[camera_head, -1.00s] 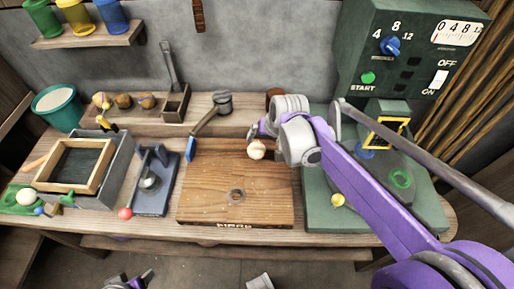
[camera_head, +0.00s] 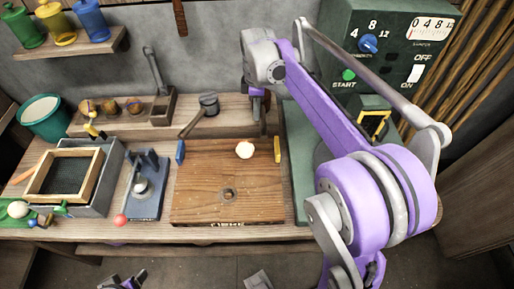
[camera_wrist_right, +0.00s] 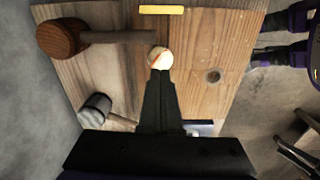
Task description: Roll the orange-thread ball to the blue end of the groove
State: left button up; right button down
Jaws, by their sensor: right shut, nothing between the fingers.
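The pale ball with an orange mark (camera_head: 245,149) sits near the back of the wooden board (camera_head: 205,205), closer to the yellow marker (camera_head: 277,149) than to the blue marker (camera_head: 181,151). The groove itself is hard to make out. My right gripper (camera_head: 262,130) is shut and empty, pointing down just behind and right of the ball. In the right wrist view its fingertips (camera_wrist_right: 160,76) are right at the ball (camera_wrist_right: 160,58); contact is unclear. The yellow marker (camera_wrist_right: 162,10) lies beyond the ball. My left gripper (camera_head: 126,281) shows only partly at the bottom edge.
A grey-headed hammer (camera_head: 208,103) lies behind the board. A wooden mallet (camera_wrist_right: 62,38) shows in the wrist view. A blue-grey stand (camera_head: 147,195) is left of the board, and a green machine (camera_head: 350,60) is at right. The board's front has a round hole (camera_head: 228,194).

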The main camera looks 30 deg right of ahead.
aim_at(205, 157)
jog(key=shift+n, duration=0.5)
notch_tip(205, 157, down, 20)
jog(key=shift+d+r+b, duration=0.1)
jog(key=shift+r+b, duration=0.05)
jog(key=shift+b, duration=0.85)
jog(key=w+a, duration=0.3)
jog(key=a, duration=0.2)
jog(key=w+a, duration=0.3)
jog(key=a, duration=0.3)
jog(key=w+a, duration=0.4)
jog(key=a, duration=0.1)
jog(key=shift+a, duration=0.25)
